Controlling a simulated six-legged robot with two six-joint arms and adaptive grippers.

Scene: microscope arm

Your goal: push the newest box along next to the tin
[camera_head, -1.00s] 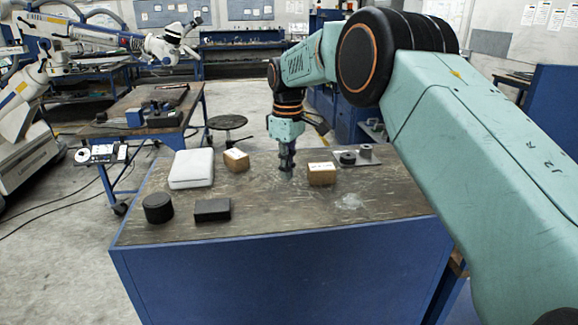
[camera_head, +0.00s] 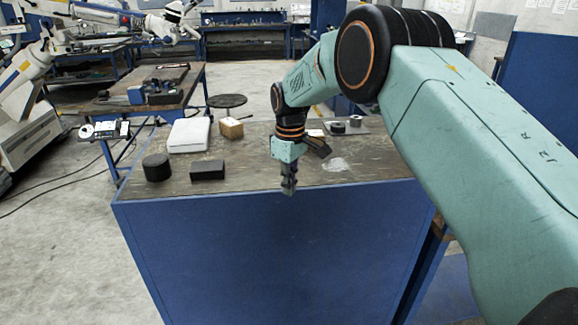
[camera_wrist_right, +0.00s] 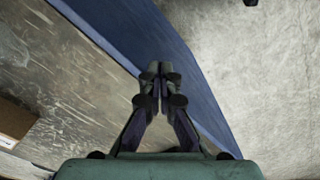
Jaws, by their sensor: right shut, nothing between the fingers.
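A brown cardboard box with a pale label (camera_head: 231,128) stands at the back of the bench, beside the white case. A second labelled box (camera_head: 316,132) is mostly hidden behind my right wrist; a brown box also shows at the left edge of the right wrist view (camera_wrist_right: 16,120). I cannot read dates on the labels. A black round tin (camera_head: 157,167) stands at the bench's front left. My right gripper (camera_head: 289,189) is shut and empty, pointing down at the bench's front edge, nearer me than the boxes. It also shows in the right wrist view (camera_wrist_right: 157,70). My left gripper is out of view.
A black block (camera_head: 208,170) lies right of the tin, and a white case (camera_head: 189,135) behind them. Small round parts on a plate (camera_head: 345,127) are at the back right. The bench top (camera_head: 245,170) is clear between the black block and my gripper.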

